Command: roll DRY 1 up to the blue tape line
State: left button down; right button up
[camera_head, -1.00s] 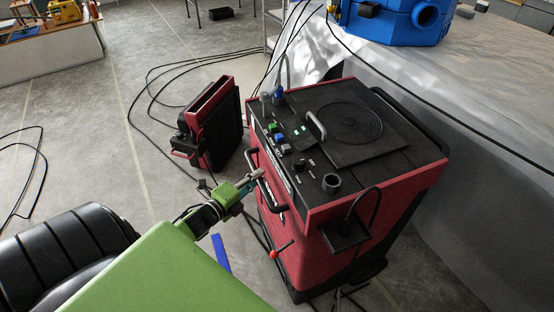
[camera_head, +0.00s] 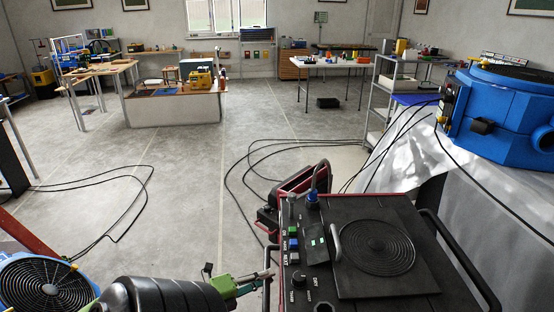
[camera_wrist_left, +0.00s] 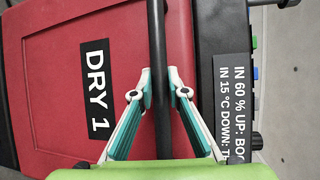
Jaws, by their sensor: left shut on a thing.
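DRY 1 (camera_head: 420,225), a red machine with a black top, a round grille and a control panel, stands at the bottom right of the head view. In the left wrist view its red face (camera_wrist_left: 60,60) bears the white-on-black "DRY 1" label. My left gripper (camera_wrist_left: 160,92) is shut on its black handle bar (camera_wrist_left: 157,35), one finger on each side. In the head view this gripper (camera_head: 262,279) shows at the panel side of the machine, partly hidden. The blue tape line is not in view now. My right gripper is not in view.
A smaller red and black unit (camera_head: 268,222) stands just beyond DRY 1. Black cables (camera_head: 232,170) loop over the floor beyond and at left. A blue tank (camera_head: 500,115) stands on the covered block at right. A blue fan (camera_head: 45,285) is at lower left.

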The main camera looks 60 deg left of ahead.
pick_arm(q)
jog(key=shift+a, duration=0.1)
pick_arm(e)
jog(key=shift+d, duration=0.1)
pick_arm(q)
jog(key=c, duration=2.2)
grip_release()
jog(key=shift+c, duration=0.2)
jog(key=shift+o, duration=1.4)
jog(key=shift+w+f, duration=0.1)
jog(key=shift+w, duration=0.15)
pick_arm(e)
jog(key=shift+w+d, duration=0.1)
pick_arm(q)
jog(key=shift+s, duration=0.2)
jog(key=s+r, duration=0.2)
jog(key=s, duration=0.9)
jog(key=shift+s, duration=0.25)
